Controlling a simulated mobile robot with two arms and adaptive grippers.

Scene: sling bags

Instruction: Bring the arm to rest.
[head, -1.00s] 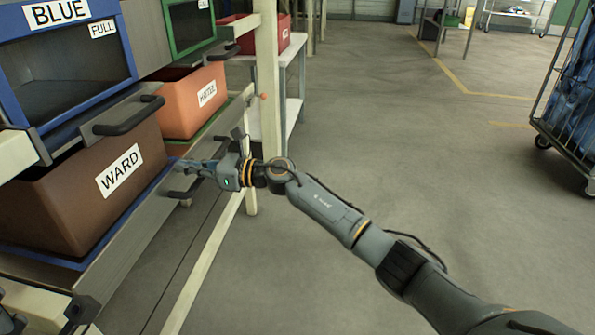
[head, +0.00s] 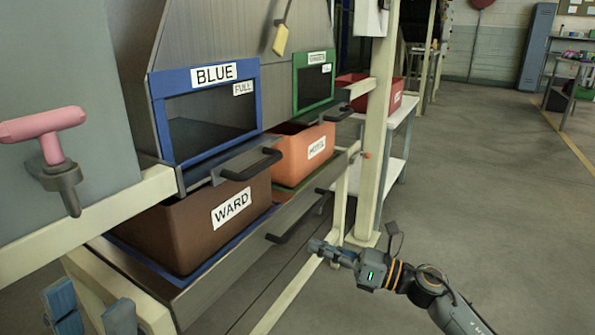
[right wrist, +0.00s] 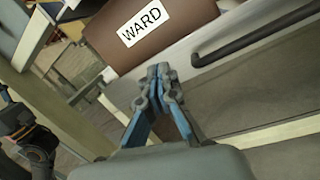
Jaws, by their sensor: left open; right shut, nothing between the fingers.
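My right arm (head: 455,310) comes in from the lower right of the head view. Its gripper (head: 322,248) is shut and empty, in front of the drawer below the brown WARD bin (head: 190,235) and to its right. In the right wrist view the blue-padded fingers (right wrist: 158,75) meet with nothing between them, and the WARD bin (right wrist: 165,30) shows beyond them. My left gripper (head: 90,298) is at the lower left of the head view, its two blue fingers apart and empty. Most of the left arm is out of view.
The blue-framed chute (head: 212,160) stands above the WARD bin; the orange HOTEL bin (head: 290,158) sits further along. Black handles (head: 252,163) stick out in front. A cream post (head: 378,150) and pink lever (head: 50,130) stand nearby. Open floor (head: 480,180) lies to the right.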

